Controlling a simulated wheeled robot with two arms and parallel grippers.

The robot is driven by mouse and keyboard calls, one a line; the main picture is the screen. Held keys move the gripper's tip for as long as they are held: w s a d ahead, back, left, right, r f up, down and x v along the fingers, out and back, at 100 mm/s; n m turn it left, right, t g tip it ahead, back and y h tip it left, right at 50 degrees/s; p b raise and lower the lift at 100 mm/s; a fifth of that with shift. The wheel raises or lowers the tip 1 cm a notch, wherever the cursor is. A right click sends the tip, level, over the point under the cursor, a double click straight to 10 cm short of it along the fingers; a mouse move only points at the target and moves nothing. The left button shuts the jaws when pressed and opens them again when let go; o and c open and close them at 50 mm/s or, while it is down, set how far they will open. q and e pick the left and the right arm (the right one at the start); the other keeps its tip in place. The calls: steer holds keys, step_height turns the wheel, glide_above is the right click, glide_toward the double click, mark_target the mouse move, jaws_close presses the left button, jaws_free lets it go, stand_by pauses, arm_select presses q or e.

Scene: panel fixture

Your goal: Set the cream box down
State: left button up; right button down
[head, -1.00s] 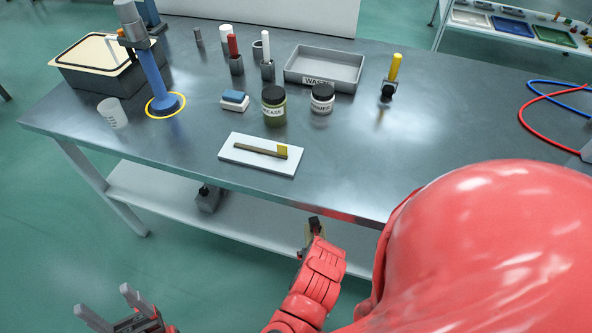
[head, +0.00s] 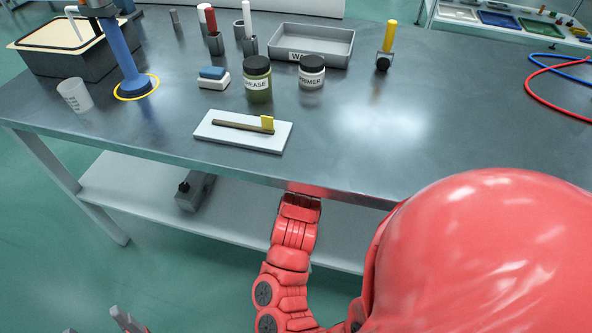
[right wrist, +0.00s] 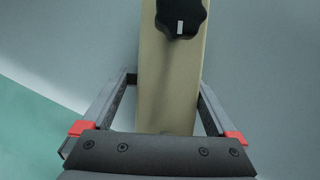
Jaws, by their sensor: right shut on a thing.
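The cream box (right wrist: 165,75) is a long pale block with a black knob on it in the right wrist view. My right gripper (right wrist: 167,95) is shut on it, one finger on each side. In the head view the box and the right gripper are hidden under the front edge of the workbench (head: 400,150); only my red right arm shows. Behind the box is a plain grey surface; I cannot tell whether the box touches it. My left gripper (head: 92,320) is at the bottom left edge, mostly cut off, fingers apart and empty.
The lower shelf (head: 130,190) carries a dark grey block (head: 195,190) at left. On the bench near the front are a white plate (head: 215,134) with a brush, a grease jar (head: 258,85) and a primer jar (head: 312,78). Shelf to the right of the grey block looks clear.

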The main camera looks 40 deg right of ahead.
steer(key=shift+f, duration=0.1)
steer(key=shift+f, duration=0.15)
jaws_free()
